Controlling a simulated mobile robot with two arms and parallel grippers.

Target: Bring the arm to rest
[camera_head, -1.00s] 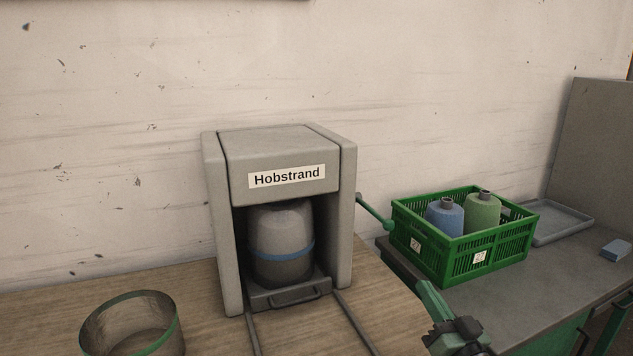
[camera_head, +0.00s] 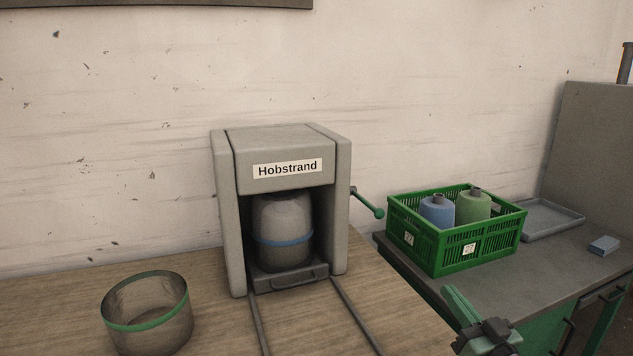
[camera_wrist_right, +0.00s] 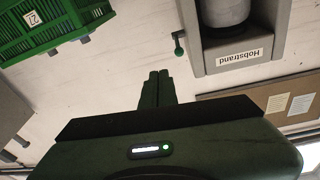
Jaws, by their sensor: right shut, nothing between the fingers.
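My right gripper (camera_head: 462,307) shows at the lower right of the head view, in front of the side bench and below the green crate. In the right wrist view its two dark green fingers (camera_wrist_right: 157,88) lie together, shut with nothing between them. The grey Hobstrand machine (camera_head: 285,160) stands on the wooden table with a grey, blue-banded cone-like body (camera_head: 285,222) inside. Its green-knobbed lever (camera_head: 368,203) slants down on the right side, apart from my gripper. My left gripper is not in view.
A clear green-banded bin (camera_head: 148,325) stands at the table's front left.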

